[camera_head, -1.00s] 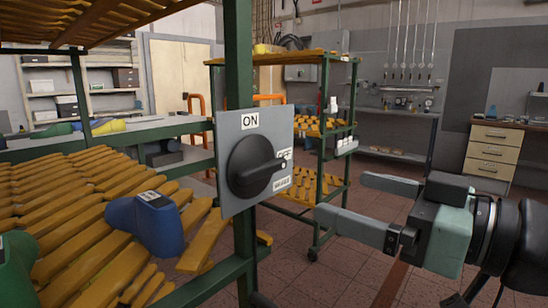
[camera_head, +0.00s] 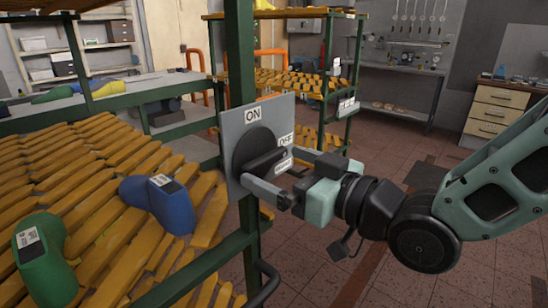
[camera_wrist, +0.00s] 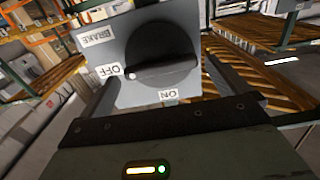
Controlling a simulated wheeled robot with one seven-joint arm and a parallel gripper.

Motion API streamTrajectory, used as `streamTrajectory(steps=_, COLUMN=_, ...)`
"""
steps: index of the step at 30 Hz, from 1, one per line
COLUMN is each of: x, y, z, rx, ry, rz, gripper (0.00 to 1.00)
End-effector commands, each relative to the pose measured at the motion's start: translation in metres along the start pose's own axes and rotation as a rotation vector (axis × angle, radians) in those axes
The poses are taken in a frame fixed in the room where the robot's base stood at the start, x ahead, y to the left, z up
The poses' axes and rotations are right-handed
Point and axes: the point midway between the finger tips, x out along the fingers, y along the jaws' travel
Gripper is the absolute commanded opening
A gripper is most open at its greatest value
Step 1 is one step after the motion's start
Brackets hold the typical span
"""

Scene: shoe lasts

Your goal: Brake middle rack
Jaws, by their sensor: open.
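A grey switch panel (camera_head: 232,122) is fixed to a green post of the near rack (camera_head: 237,60). Its round black knob (camera_head: 250,145) has a bar handle (camera_wrist: 160,69). In the wrist view the handle's white-dotted end points at the OFF label (camera_wrist: 103,69). The BRAKE label (camera_wrist: 97,37) and the ON label (camera_wrist: 168,94) also show. My gripper (camera_head: 272,167) is open in front of the panel, one finger to each side of the handle. I cannot tell whether the fingers touch it.
Blue (camera_head: 172,205) and green (camera_head: 42,255) shoe lasts stand on the near rack's yellow slatted shelf (camera_head: 75,165). Another slatted rack (camera_head: 328,75) stands behind the panel. A drawer cabinet (camera_head: 490,110) is at right. Tiled floor is open below my arm.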

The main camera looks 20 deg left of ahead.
Motion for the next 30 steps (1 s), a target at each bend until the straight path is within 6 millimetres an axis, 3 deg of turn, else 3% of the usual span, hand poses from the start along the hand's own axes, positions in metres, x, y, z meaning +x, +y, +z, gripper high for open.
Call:
streamTrajectory(steps=6, x=0.02, y=0.0, z=0.0, rx=0.001, ry=0.0, rz=0.0, gripper=1.0)
streamTrajectory(steps=16, x=0.022, y=0.001, z=0.0, rx=0.0, ry=0.0, rz=0.001, gripper=1.0)
streamTrajectory(steps=19, x=0.022, y=0.001, z=0.0, rx=0.0, ry=0.0, rz=0.001, gripper=0.72)
streamTrajectory(steps=20, x=0.022, y=0.001, z=0.0, rx=0.0, ry=0.0, rz=0.001, gripper=0.68)
streamTrajectory(steps=30, x=0.022, y=0.001, z=0.002, rx=-0.036, ry=0.001, rz=0.001, gripper=0.68)
